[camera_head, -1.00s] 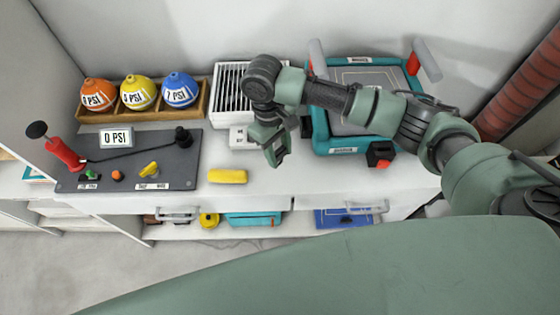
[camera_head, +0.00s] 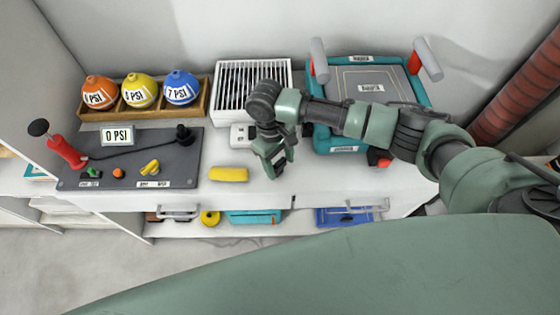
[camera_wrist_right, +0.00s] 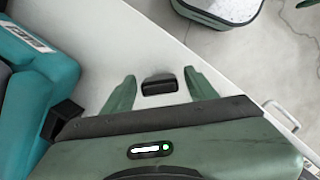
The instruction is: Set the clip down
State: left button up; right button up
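A small black block, which seems to be the clip (camera_wrist_right: 160,85), shows in the right wrist view between the fingertips of my right gripper (camera_wrist_right: 159,74). A gap shows on each side of it, so the fingers are spread and not touching it. It seems to rest on the white counter (camera_wrist_right: 215,68), near its front edge. In the head view my right gripper (camera_head: 275,172) points down over the counter, right of the yellow block (camera_head: 228,174), and the clip cannot be made out there. My left gripper is in neither view.
The teal case (camera_head: 345,148) stands close to the right of my gripper. A white vented box (camera_head: 250,75) is behind it. A grey control panel (camera_head: 125,176) and a wooden rack (camera_head: 95,114) of coloured balls lie left.

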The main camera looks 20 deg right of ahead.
jog(key=shift+r, duration=0.15)
notch_tip(320, 180, up, 12)
jog(key=w+a+b, duration=0.1)
jog(key=w, duration=0.1)
dwell(0.5)
